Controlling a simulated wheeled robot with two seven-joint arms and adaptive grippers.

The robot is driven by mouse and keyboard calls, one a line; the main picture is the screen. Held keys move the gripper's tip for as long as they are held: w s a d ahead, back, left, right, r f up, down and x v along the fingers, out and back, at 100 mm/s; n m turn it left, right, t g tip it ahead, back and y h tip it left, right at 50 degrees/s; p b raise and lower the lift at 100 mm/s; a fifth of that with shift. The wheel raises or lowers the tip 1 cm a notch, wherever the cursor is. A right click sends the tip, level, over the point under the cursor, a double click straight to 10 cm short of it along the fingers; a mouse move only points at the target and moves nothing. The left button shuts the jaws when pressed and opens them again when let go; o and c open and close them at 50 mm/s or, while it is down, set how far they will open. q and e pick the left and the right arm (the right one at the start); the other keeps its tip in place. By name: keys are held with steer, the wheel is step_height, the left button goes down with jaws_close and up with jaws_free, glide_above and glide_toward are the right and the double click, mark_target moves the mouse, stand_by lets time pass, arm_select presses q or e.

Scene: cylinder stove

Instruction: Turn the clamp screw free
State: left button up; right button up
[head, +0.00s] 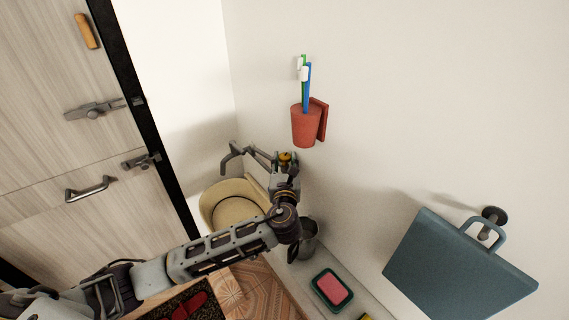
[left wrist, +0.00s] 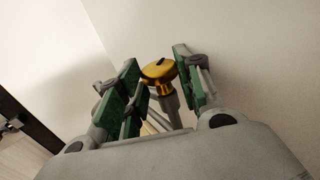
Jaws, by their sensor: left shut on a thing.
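The clamp screw shows in the left wrist view as a round gold knob (left wrist: 158,72) with a dark slot on top, on a grey stem. It sits between the green-padded fingers of my left gripper (left wrist: 156,64), which is shut on it. In the head view the gold knob (head: 286,156) is small and partly hidden by my left gripper (head: 284,166). A grey metal fitting (head: 248,154) with a bent end stands just left of it. My right gripper is not in view.
A red cup (head: 305,127) with toothbrushes hangs on the wall above. A beige round seat (head: 234,204) and a metal mug (head: 307,240) are close below the gripper. A wooden door (head: 60,140) is at left.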

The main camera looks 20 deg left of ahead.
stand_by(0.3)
arm_select(q)
steer(key=o, duration=1.1)
steer(key=shift+c, duration=0.2)
steer(key=shift+s+d, duration=0.15)
steer(key=shift+s, duration=0.25)
steer(key=v, duration=0.7)
steer(key=shift+f, duration=0.15)
